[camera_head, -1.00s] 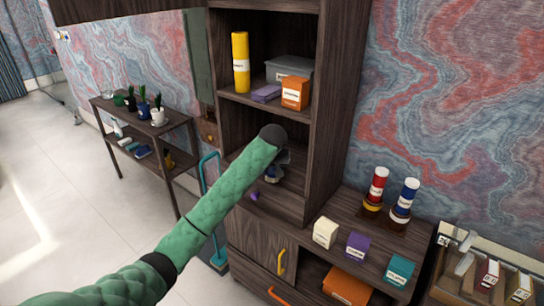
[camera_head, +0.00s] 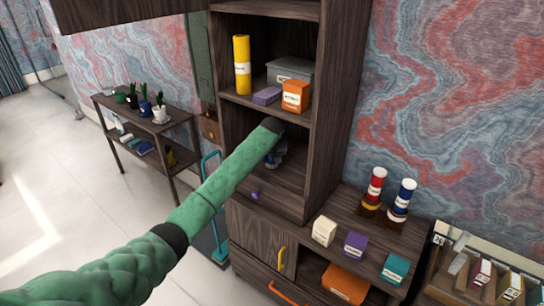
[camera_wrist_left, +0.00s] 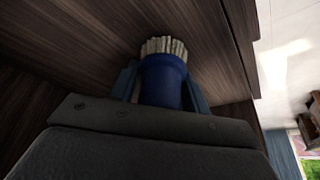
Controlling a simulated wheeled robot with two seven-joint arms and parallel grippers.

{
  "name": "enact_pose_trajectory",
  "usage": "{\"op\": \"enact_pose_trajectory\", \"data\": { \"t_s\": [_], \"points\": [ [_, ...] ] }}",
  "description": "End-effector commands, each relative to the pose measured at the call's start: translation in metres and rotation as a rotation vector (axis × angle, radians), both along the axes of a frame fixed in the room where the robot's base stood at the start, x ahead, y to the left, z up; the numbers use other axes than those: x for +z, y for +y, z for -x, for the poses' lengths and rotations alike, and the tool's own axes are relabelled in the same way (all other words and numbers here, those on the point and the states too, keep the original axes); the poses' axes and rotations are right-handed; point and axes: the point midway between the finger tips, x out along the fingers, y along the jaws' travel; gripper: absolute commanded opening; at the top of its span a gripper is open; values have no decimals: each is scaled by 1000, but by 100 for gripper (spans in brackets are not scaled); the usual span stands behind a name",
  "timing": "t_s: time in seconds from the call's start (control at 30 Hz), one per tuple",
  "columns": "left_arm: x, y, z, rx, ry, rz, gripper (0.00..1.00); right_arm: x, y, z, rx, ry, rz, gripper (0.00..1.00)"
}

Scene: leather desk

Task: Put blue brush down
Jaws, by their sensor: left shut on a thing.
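The blue brush (camera_wrist_left: 162,82) shows in the left wrist view, with a dark blue body and pale bristles at its far end. My left gripper (camera_wrist_left: 163,85) is shut on it, one finger on each side. In the head view my left arm reaches into the lower compartment of the dark wooden shelf (camera_head: 335,100). There my left gripper (camera_head: 276,157) is mostly hidden behind the arm's end, and the brush is hard to make out. Whether the brush touches the wood cannot be told. My right gripper is not in view.
A small purple object (camera_head: 256,195) lies near the compartment's front edge. The shelf above holds a yellow cylinder (camera_head: 242,65), a grey box (camera_head: 290,70) and an orange box (camera_head: 296,96). Red (camera_head: 374,188) and blue (camera_head: 403,200) cylinders stand on the low cabinet at right.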

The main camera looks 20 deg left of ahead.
Motion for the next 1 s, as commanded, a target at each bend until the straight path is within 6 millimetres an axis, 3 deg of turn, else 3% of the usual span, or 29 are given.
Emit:
{"op": "enact_pose_trajectory", "data": {
  "t_s": [0.4, 0.43, 0.5, 0.53, 0.93, 1.0],
  "points": [
    [-4, 0, 0, 0, 1, 0, 28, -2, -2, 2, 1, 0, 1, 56],
    [-4, 0, 0, 0, 1, 0, 52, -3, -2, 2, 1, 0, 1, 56],
    [-4, 0, 0, 0, 1, 0, 66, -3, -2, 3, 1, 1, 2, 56],
    [-4, 0, 0, 0, 1, 0, 68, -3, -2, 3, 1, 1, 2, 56],
    [-1, 0, 1, 0, 0, 1, 68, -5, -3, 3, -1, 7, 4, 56],
    [1, -1, 2, 0, 0, 1, 68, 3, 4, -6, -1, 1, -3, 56]
  ]
}}
